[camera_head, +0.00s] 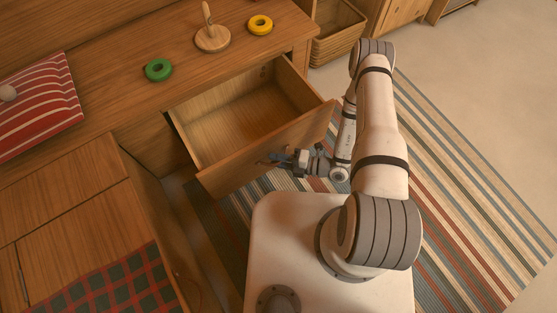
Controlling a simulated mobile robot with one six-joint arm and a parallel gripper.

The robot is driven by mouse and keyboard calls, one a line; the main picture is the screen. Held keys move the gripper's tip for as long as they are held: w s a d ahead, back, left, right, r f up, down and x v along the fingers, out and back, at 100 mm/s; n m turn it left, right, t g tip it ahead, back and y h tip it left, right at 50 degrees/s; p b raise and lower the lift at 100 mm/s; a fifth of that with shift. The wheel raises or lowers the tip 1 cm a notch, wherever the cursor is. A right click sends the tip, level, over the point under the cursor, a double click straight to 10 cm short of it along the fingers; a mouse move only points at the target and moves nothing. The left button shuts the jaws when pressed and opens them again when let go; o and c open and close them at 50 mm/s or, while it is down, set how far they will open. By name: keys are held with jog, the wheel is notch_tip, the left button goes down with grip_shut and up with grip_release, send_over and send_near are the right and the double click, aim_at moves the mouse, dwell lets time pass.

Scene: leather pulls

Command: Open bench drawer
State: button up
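The bench drawer (235,122) is pulled out from under the wooden bench top (110,95), and its inside is empty. Its front panel (240,172) faces my body and is tilted in the picture by the camera angle. My gripper (277,158) is at the outer face of the front panel, near its middle. The leather pull cannot be made out; it may be hidden by the gripper. The fingers are small and dark here, so I cannot tell whether they are shut on the pull.
A wooden peg stand (212,40), a yellow ring (260,25) and a green ring (159,70) are on the bench top. A striped red cushion (40,105) lies at left. A wicker basket (338,35) stands behind the bench's right end. A striped rug (470,190) covers open floor at right.

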jog(key=p+v, duration=0.2)
jog(key=v, duration=0.5)
jog(key=shift+d, duration=0.4)
jog(key=shift+r, duration=0.1)
dwell(0.5)
jog(key=w+d+r+n+g+h+p, duration=0.15)
jog(key=r+n+p, duration=0.25)
jog(key=r+n, duration=0.55)
jog(key=w+d+r+n+g+h+p, duration=0.1)
jog(key=r+n+g+h+p, duration=0.2)
jog(key=r, duration=1.2)
jog(key=w+d+r+n+g+h+p, duration=0.1)
jog(key=w+r+n+g+p, duration=0.15)
jog(key=r+n+p, duration=0.65)
jog(key=s+d+r+n+t+h+p, duration=0.2)
jog(key=r+n, duration=0.4)
jog(key=r, duration=0.8)
jog(key=s+d+r+n+t+h+p, duration=0.2)
jog(key=r+n+h+p, duration=0.3)
jog(key=r, duration=0.9)
jog(key=s+d+r+n+t+h+p, duration=0.2)
jog(key=r+n, duration=0.5)
jog(key=r, duration=0.6)
jog(key=s+t+h+p, duration=0.1)
jog(key=s+p, duration=0.1)
jog(key=p, duration=0.1)
jog(key=shift+s+d+r+h, duration=0.3)
jog(key=shift+s+r+h, duration=0.05)
jog(key=shift+r, duration=0.05)
